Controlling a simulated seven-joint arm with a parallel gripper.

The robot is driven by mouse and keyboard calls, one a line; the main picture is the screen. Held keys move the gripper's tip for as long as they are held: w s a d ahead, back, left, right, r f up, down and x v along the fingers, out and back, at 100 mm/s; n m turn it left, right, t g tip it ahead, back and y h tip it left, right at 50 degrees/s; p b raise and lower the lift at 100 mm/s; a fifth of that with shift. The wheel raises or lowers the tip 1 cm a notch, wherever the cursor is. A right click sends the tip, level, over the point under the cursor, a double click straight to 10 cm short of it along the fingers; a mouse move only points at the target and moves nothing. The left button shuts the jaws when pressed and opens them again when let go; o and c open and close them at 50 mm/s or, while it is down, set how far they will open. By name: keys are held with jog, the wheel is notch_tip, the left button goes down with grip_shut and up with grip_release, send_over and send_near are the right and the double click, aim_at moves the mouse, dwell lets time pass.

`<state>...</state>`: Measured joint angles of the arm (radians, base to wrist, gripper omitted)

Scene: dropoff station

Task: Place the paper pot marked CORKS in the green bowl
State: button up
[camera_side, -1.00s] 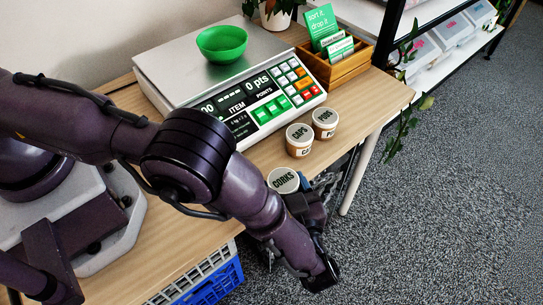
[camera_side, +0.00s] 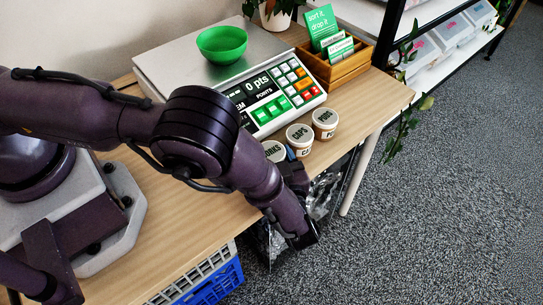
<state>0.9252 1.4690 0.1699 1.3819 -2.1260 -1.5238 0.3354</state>
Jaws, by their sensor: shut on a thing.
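I cannot tell whether the pot touches the table. The green bowl (camera_side: 222,46) sits upright on the metal plate of the scale (camera_side: 180,68), behind and to the left of the pot. The bowl looks empty.
The CAPS pot (camera_side: 299,139) stands close to the right of my gripper, with the PODS pot (camera_side: 325,122) beyond it. A wooden card box (camera_side: 340,66) stands right of the scale. The table's front edge is close to the pots.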

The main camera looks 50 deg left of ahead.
jog(key=o, duration=1.1)
jog(key=shift+c, duration=0.2)
jog(key=v, duration=1.3)
jog(key=shift+f, duration=0.25)
jog(key=shift+w, duration=0.2)
